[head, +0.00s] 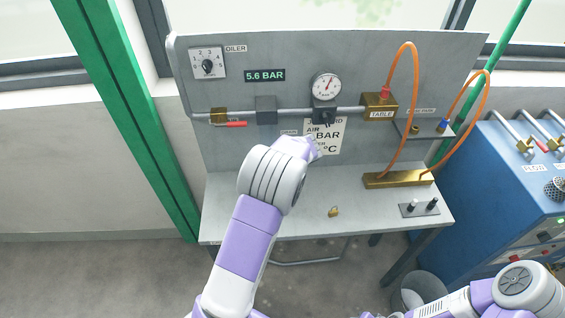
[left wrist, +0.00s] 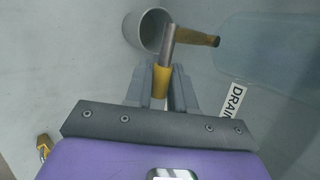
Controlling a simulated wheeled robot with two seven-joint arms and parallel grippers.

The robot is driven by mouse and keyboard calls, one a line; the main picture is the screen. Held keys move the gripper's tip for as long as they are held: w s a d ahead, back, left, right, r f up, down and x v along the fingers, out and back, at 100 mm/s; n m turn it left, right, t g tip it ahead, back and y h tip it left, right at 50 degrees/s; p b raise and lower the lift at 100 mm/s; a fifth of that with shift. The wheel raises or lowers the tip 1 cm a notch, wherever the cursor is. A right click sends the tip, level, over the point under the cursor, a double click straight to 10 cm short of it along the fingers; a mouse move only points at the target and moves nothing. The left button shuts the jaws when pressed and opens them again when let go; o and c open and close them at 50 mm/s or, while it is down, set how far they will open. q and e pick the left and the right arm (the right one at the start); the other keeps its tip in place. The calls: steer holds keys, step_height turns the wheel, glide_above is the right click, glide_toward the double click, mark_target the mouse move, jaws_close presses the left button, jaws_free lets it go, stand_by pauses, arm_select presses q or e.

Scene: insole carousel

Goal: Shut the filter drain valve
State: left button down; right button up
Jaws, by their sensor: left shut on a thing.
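The drain valve shows in the left wrist view as a short steel stem with a yellow sleeve (left wrist: 163,78). A brass-coloured piece (left wrist: 198,38) runs right from its top. A white DRAIN label (left wrist: 236,99) lies to the right of it. My left gripper (left wrist: 161,90) is shut on the yellow sleeve, one grey finger on each side. In the head view my left wrist (head: 300,150) is at the back panel, below the pipe, and hides the valve and the fingertips. My right arm (head: 500,292) is low at the right; its gripper is not in view.
A grey cup-like cylinder (left wrist: 147,28) is close above the fingers. The panel carries a 5.6 BAR display (head: 265,75), a gauge (head: 326,87) and a red-handled valve (head: 230,124). Orange hoses (head: 413,85) arch at the right. A brass padlock-like piece (head: 334,212) lies on the bench.

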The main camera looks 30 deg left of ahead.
arm_select(q)
steer(key=shift+r+h, duration=0.2)
steer(key=shift+h, duration=0.1)
stand_by(0.4)
steer(key=c, duration=1.1)
jaws_free()
steer(key=shift+o, duration=0.2)
steer(key=shift+r, duration=0.1)
steer(key=v, duration=0.7)
steer(key=shift+s+d+p, duration=0.15)
steer(key=shift+d+p, duration=0.05)
steer(key=shift+p, duration=0.1)
